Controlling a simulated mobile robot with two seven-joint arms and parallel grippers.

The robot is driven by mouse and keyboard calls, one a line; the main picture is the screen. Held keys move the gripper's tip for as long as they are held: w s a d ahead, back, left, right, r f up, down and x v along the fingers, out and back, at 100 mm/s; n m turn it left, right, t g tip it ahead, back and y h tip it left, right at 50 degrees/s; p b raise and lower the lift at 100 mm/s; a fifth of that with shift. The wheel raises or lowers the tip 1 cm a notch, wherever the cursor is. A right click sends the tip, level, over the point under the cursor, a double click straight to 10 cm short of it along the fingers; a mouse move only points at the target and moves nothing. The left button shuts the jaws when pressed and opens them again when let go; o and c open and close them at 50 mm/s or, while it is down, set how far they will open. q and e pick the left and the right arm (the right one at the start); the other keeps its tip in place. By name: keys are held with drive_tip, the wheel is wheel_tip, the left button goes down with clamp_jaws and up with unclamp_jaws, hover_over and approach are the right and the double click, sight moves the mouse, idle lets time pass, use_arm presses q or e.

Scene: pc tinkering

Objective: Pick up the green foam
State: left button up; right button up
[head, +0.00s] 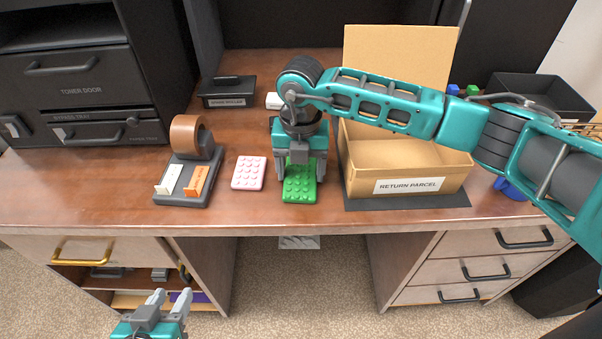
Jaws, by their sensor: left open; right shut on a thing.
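The green foam (299,191) is a flat, studded green block at the front of the desk, between the pink foam and the return parcel box. My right gripper (301,178) points down over it, with its fingers shut on its sides. The far part of the foam is hidden by the gripper, and I cannot tell whether it is clear of the desk top. My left gripper (172,300) is open and empty, low in front of the desk at the bottom left.
A pink studded foam (249,173) lies just left of the green one. Further left stands a dark holder (186,180) with a brown tape roll (188,135). The open cardboard box (409,187), labelled RETURN PARCEL, stands close on the right. A black tray (541,95) sits at the back right.

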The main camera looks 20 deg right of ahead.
drive_tip(key=c, duration=0.4)
drive_tip(key=shift+r, duration=0.1)
